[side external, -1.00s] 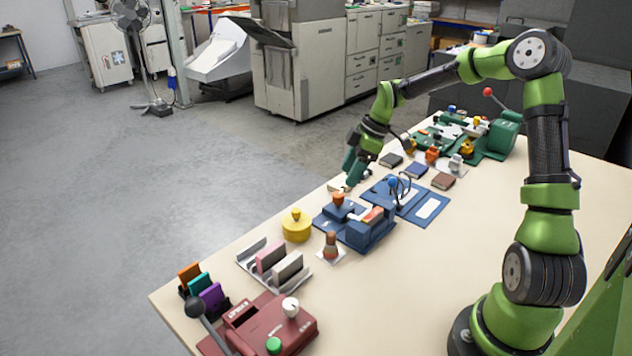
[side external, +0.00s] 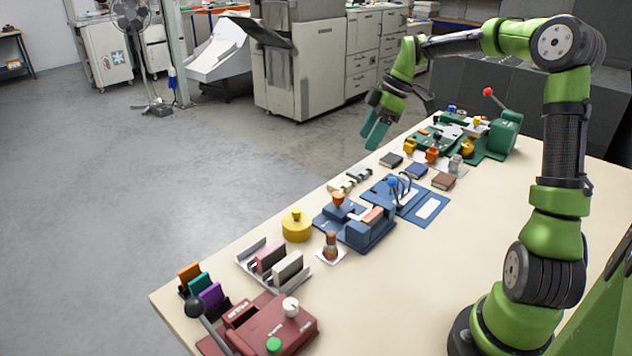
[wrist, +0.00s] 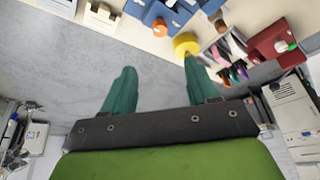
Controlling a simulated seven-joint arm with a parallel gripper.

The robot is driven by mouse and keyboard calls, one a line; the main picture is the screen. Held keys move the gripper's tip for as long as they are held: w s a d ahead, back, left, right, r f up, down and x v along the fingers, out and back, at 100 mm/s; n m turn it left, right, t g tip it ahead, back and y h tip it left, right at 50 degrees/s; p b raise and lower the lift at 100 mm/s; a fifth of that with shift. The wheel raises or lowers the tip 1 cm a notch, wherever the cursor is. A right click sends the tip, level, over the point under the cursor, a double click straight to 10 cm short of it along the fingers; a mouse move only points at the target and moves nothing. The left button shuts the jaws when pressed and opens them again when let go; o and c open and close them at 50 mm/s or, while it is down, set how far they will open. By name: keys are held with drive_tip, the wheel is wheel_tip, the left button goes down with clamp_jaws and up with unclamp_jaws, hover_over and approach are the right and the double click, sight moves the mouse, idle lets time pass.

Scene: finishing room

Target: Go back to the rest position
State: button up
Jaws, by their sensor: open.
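Under and beside the arm are a blue device (side external: 368,228), a yellow round container (side external: 296,225), a dark red device (side external: 270,325), a card rack (side external: 262,268) and a green machine (side external: 500,135). Small books (side external: 416,171) lie nearby. Air above the table is clear.

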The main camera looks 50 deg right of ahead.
drive_tip(key=s+a+r+m+t, duration=0.1)
drive_tip(key=s+a+m+t, duration=0.1)
drive_tip(key=s+a+m, duration=0.4)
drive_tip(key=s+a+r+m+t+h, duration=0.1)
drive_tip(key=s+a+r+m+t, duration=0.1)
drive_tip(key=s+a+m, duration=0.5)
drive_tip(key=s+a, duration=0.5)
drive_tip(key=a, duration=0.3)
drive_tip(key=shift+r, duration=0.25)
